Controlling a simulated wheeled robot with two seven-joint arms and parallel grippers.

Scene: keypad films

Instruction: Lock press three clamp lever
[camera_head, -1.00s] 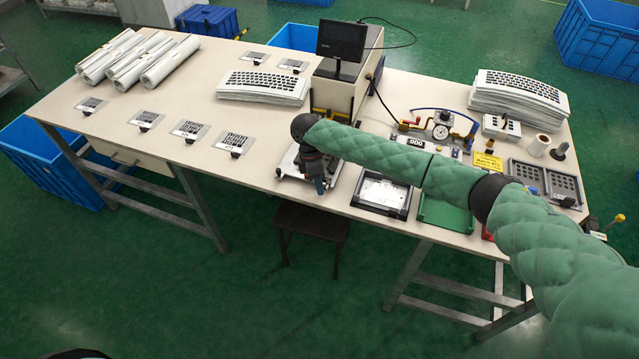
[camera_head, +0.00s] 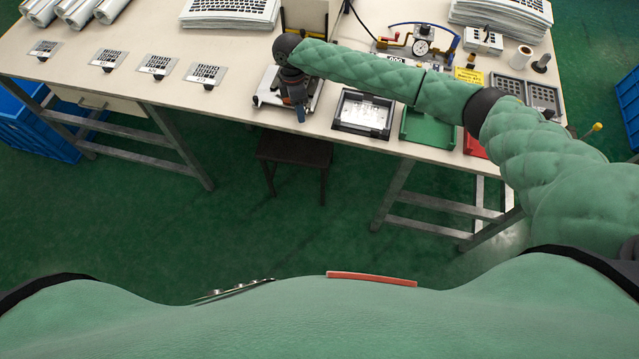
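My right arm, in green padded cover, reaches in from the right across the front of the table. My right gripper (camera_head: 297,98) is dark, points down and is over a small metal fixture (camera_head: 268,92) at the table's front edge. The gripper hides most of the fixture. I cannot make out a clamp lever or a number on it, nor whether the gripper touches it. The fingers are too small and dark to tell open from shut. My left gripper is out of view.
Beside the fixture are a black-framed tray (camera_head: 364,129) and a green tray (camera_head: 414,138). A pressure gauge (camera_head: 421,47) with tubing stands behind the arm. Several keypad plates (camera_head: 205,75) lie at the left of the table (camera_head: 236,70). A dark stool (camera_head: 294,150) stands below.

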